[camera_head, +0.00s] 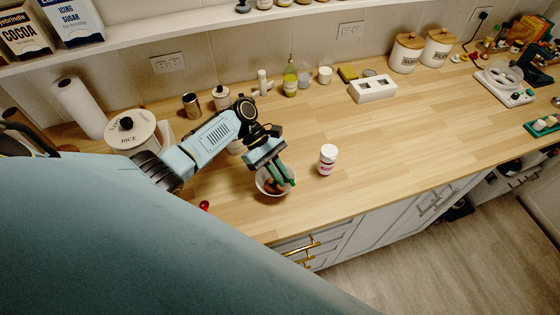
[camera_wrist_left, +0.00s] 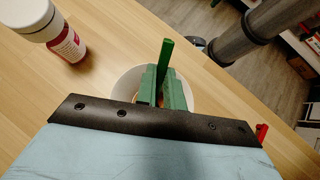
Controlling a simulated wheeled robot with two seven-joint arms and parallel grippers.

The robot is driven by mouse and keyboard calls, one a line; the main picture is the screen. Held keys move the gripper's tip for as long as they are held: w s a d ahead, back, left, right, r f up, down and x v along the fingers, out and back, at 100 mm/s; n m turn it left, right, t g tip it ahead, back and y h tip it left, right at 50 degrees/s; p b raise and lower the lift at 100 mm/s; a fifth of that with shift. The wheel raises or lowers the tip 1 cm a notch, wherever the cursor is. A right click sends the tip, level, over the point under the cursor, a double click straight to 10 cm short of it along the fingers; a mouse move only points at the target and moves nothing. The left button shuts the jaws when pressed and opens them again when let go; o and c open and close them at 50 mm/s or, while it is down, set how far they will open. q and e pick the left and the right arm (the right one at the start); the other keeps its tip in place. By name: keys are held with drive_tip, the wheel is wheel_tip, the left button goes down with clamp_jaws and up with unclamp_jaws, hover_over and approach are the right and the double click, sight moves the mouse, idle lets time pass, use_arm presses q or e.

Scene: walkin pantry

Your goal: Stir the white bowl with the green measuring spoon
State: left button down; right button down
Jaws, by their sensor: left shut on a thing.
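The white bowl (camera_head: 260,187) stands on the wooden counter near its front edge, with something brown inside. It also shows in the wrist view (camera_wrist_left: 125,86), partly hidden behind my gripper. My left gripper (camera_head: 281,178) points down over the bowl, its green fingers at or inside the rim. It is shut on the green measuring spoon (camera_wrist_left: 165,58), whose handle sticks up past the fingers in the wrist view. The spoon's scoop is hidden, so I cannot tell whether it touches the contents. My right gripper is not in view.
A white-lidded jar (camera_head: 328,160) stands close to the right of the bowl. A small red item (camera_head: 204,205) lies left of it. A rice canister (camera_head: 133,133), a green bottle (camera_head: 290,80) and a white block (camera_head: 373,89) stand farther back. The counter right of the jar is clear.

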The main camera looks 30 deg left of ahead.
use_arm(q)
wheel_tip(320, 180, up, 8)
idle(0.8)
idle(0.4)
